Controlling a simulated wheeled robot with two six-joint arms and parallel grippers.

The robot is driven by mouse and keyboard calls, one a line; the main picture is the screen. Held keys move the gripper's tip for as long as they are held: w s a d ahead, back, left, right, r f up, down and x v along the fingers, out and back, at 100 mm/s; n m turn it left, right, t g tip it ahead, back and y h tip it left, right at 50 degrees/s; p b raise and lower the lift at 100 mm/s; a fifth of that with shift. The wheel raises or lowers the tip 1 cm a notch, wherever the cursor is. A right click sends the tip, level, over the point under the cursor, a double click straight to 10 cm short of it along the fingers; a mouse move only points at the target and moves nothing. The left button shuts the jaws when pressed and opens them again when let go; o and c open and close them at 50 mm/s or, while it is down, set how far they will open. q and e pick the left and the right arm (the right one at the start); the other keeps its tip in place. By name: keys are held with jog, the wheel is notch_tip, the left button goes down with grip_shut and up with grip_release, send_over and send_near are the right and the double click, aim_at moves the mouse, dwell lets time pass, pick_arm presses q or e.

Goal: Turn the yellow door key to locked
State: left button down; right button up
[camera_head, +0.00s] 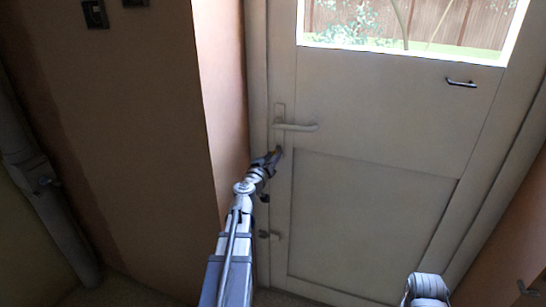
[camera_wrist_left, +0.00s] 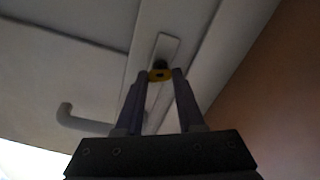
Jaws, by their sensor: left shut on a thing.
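The yellow key (camera_wrist_left: 160,75) sits at the lock on the door's handle plate (camera_wrist_left: 168,47), seen in the left wrist view. My left gripper (camera_wrist_left: 160,80) has its two fingers on either side of the key's head and is shut on it. In the head view my left gripper (camera_head: 276,155) reaches the door just below the lever handle (camera_head: 298,127) and hides the key. How far the key is turned is hard to tell. Part of my right arm (camera_head: 428,289) shows at the bottom right; its gripper is not in view.
The cream door (camera_head: 370,210) is closed, with a window (camera_head: 400,25) at the top and a small dark pull (camera_head: 461,83) on it. A lower fitting (camera_head: 270,235) is at the door's left edge. A wall (camera_head: 120,120) stands close on the left.

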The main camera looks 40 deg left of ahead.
pick_arm(q)
jog(key=n, duration=1.2)
jog(key=shift+n, duration=0.7)
jog(key=c, duration=0.5)
grip_release()
jog(key=v, duration=0.8)
jog(key=shift+a, duration=0.1)
jog(key=shift+w, duration=0.1)
